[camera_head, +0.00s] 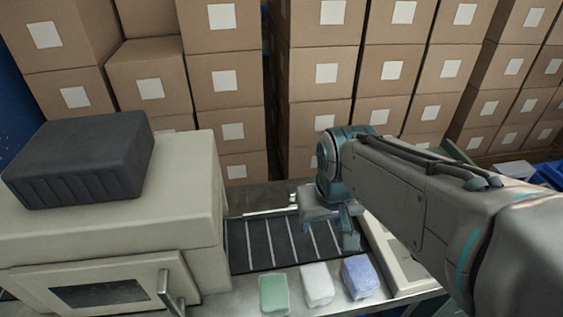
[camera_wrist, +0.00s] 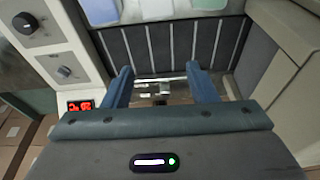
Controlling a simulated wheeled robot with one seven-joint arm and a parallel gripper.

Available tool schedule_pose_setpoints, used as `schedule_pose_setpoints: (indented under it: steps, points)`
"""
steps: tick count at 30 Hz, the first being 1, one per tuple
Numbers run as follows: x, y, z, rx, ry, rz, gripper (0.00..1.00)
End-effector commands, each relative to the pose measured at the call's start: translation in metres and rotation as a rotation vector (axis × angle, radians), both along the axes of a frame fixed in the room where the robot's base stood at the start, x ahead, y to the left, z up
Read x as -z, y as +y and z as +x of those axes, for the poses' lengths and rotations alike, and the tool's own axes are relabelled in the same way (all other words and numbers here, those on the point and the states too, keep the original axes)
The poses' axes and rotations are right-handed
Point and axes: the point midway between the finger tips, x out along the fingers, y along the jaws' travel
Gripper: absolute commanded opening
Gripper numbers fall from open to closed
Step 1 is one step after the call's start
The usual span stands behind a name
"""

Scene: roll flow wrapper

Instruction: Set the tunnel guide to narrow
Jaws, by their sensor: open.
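My gripper (camera_head: 329,236) is above the right part of the dark slatted conveyor (camera_head: 268,248) in the head view. In the wrist view, its two blue fingers are apart with a gap between them (camera_wrist: 160,76), and nothing is held. A silver rail with small fittings (camera_head: 268,212), which looks like the tunnel guide, lies along the conveyor's far edge. In the wrist view, metal guide parts (camera_wrist: 158,82) show between and beyond the fingers. Their lower part is hidden by my gripper body. I cannot tell which width the guide is set to, or whether a finger touches it.
A beige machine housing (camera_head: 190,215) with a dark block (camera_head: 82,158) on top stands left. Green (camera_head: 274,294), white (camera_head: 317,284) and blue (camera_head: 360,277) packs lie along the near edge. A panel with knobs (camera_wrist: 64,72) and red display (camera_wrist: 80,105) flanks the conveyor. Stacked cartons (camera_head: 322,60) fill the back.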

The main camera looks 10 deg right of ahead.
Motion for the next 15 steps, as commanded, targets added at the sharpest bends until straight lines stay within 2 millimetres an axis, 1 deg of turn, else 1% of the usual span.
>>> schedule_pose_setpoints:
  steps: [1, 4, 8, 9, 11, 15]
  points:
    - [-0.003, 0.000, 0.013, -0.001, 0.014, 0.003, 0.53]
    - [-0.008, 0.000, 0.043, 0.000, 0.044, 0.009, 0.53]
    - [-0.009, 0.000, 0.086, -0.001, 0.085, 0.013, 0.53]
    - [-0.008, 0.000, 0.100, -0.003, 0.095, 0.014, 0.53]
    - [-0.005, -0.001, 0.120, -0.003, 0.113, 0.014, 0.53]
    - [0.007, -0.001, 0.166, -0.003, 0.155, 0.011, 0.53]
